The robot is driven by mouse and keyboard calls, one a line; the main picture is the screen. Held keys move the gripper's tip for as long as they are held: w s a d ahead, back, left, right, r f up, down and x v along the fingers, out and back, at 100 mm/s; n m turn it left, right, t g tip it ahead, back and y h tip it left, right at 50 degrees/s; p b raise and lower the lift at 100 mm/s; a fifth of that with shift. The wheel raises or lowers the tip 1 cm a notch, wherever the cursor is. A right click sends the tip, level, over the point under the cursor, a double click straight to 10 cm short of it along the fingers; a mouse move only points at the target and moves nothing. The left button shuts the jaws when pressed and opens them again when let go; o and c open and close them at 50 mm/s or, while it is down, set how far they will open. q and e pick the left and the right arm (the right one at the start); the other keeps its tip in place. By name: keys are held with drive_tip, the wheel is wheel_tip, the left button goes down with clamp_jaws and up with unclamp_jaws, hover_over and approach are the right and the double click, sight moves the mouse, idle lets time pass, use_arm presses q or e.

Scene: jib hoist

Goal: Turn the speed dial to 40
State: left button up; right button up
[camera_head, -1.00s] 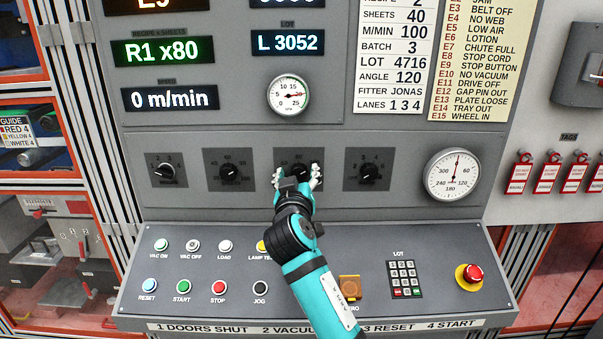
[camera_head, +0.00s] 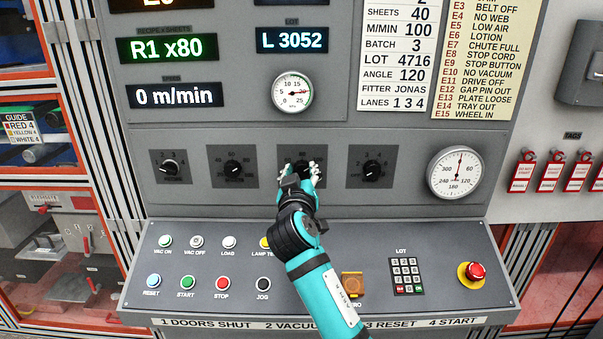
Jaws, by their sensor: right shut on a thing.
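Four black dials sit in a row on the grey panel. My right gripper (camera_head: 300,174) is at the third dial (camera_head: 303,163), its fingers shut around the knob. The fingers hide most of that dial's scale and pointer; a little of the upper scale shows, and its name label is hidden. The first dial (camera_head: 169,167), second dial (camera_head: 234,168) and fourth dial (camera_head: 372,172) are free. Their small labels are too blurred to read surely. The speed display (camera_head: 174,96) reads 0 m/min. My left gripper is not in view.
Below the dials, a sloped console (camera_head: 330,245) carries several push buttons, a keypad (camera_head: 407,276) and a red stop button (camera_head: 475,270). A large round gauge (camera_head: 458,173) is right of the dials. A small gauge (camera_head: 292,93) is above my gripper.

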drive_tip(key=n+p, duration=0.2)
drive_tip(key=n, duration=0.2)
drive_tip(key=shift+n, duration=0.4)
drive_tip(key=n+p, duration=0.2)
drive_tip(key=n, duration=0.2)
drive_tip(key=shift+n+t, duration=0.3)
drive_tip(key=n+p, duration=0.3)
drive_tip(key=n, duration=0.2)
drive_tip(key=shift+y, duration=0.3)
drive_tip(key=n+p, duration=0.3)
drive_tip(key=n, duration=0.1)
drive_tip(key=shift+n, duration=0.4)
drive_tip(key=n+y+p, duration=0.1)
drive_tip(key=n+p, duration=0.3)
drive_tip(key=n, duration=0.1)
drive_tip(key=shift+d+n+p, duration=0.1)
drive_tip(key=shift+n+p, duration=0.2)
drive_tip(key=shift+n, duration=0.1)
drive_tip(key=n+p, duration=0.3)
drive_tip(key=n, duration=0.1)
drive_tip(key=shift+n, duration=0.3)
drive_tip(key=n+p, duration=0.1)
drive_tip(key=n, duration=0.1)
drive_tip(key=shift+d+f+n, duration=0.1)
drive_tip(key=shift+n, duration=0.2)
drive_tip(key=n, duration=0.4)
drive_tip(key=shift+n, duration=0.3)
